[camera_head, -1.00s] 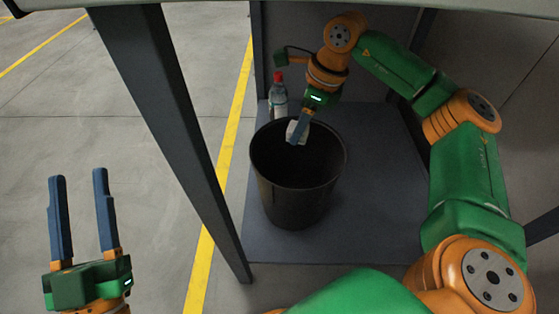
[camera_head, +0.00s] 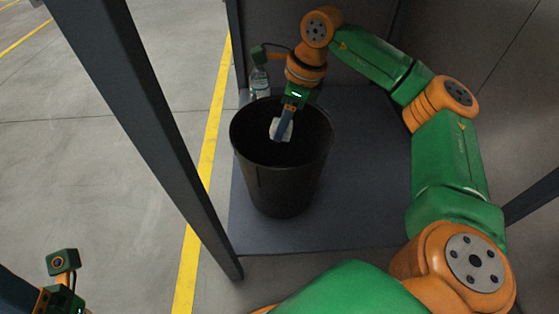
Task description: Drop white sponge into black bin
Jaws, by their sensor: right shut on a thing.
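The black bin (camera_head: 284,188) stands upright on a dark grey platform, left of my right arm. My right gripper (camera_head: 280,135) points down into the bin's opening and is shut on the white sponge (camera_head: 275,127). The sponge shows beside the blue finger, within the rim as seen from above. Its height against the rim is hard to tell. My left gripper shows only in part at the bottom left corner, where its fingers are out of view.
A clear bottle (camera_head: 259,83) stands just behind the bin, partly hidden by the wrist. A dark post (camera_head: 150,130) slants down left of the bin. A yellow floor line (camera_head: 206,165) runs beside the platform (camera_head: 365,205), which is bare right of the bin.

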